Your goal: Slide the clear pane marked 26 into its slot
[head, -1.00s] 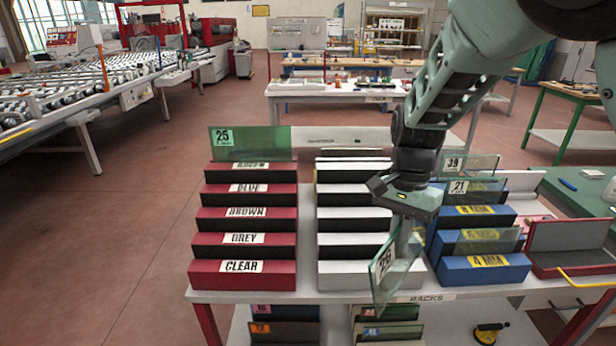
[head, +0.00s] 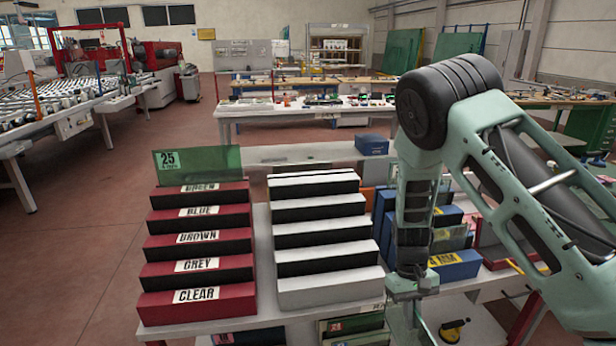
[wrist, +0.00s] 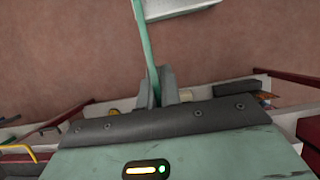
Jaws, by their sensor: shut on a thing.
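My gripper (wrist: 157,92) is shut on the clear pane (wrist: 146,42), which shows as a thin green edge rising from between the fingers in the wrist view. In the head view my gripper (head: 409,312) hangs low at the front edge of the rack table, right of the white rack; the pane's number is not readable now. The red rack (head: 197,303) has steps labelled CLEAR, GREY, BROWN, BLUE and a partly readable top one. A blue rack (head: 455,267) with a yellow 4 MM label is partly hidden behind my arm.
A green pane marked 25 (head: 197,162) stands behind the red rack's top step. The white rack (head: 328,290) has empty-looking steps. More panes (head: 352,325) sit on the shelf below. A red tray (head: 497,250) lies right of the blue rack, partly hidden. Floor at left is clear.

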